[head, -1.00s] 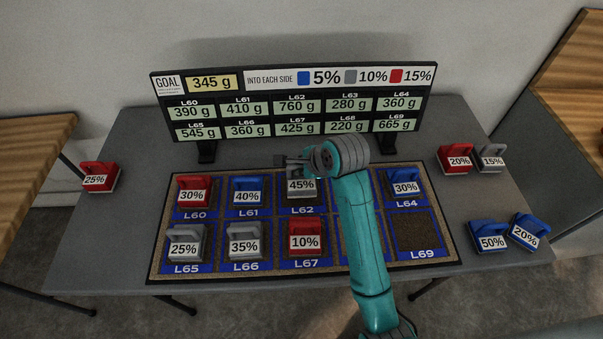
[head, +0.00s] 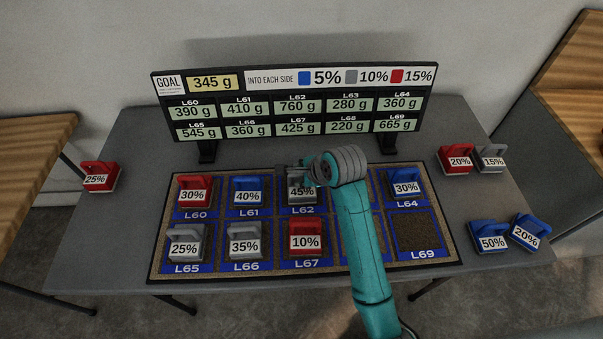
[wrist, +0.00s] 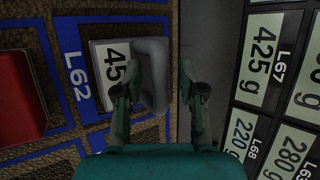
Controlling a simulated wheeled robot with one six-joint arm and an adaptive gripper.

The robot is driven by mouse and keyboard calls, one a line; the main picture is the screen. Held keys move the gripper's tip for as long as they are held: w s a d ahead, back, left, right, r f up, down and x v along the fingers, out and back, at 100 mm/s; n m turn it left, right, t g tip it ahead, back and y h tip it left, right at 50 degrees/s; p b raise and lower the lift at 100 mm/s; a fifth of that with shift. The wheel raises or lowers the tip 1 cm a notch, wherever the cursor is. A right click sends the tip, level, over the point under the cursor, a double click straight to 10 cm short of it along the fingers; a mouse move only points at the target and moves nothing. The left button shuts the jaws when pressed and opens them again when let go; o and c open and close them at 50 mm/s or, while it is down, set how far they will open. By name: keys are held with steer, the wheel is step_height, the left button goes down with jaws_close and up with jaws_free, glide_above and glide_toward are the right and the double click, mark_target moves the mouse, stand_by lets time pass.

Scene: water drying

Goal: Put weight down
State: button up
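The grey 45% weight (head: 301,196) is at the L62 cell, its label also showing in the wrist view (wrist: 116,62). It appears to rest on the mat there. My gripper (head: 290,168) is directly above it, partly covering its top. In the wrist view, my gripper (wrist: 160,72) has its fingers on either side of the weight's grey handle (wrist: 153,60). The left finger is close to the handle and a gap shows at the right finger, so it looks open around the handle. The L63 and L68 cells are largely hidden by my arm.
The mat (head: 452,252) holds other weights, including red 30% (head: 194,195), blue 40% (head: 247,196) and red 10% (head: 306,243). L69 is empty. The display board (head: 292,105) stands close behind. Loose weights lie at both table ends.

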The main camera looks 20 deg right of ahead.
steer(key=v, duration=1.2)
steer(key=shift+r, duration=0.2)
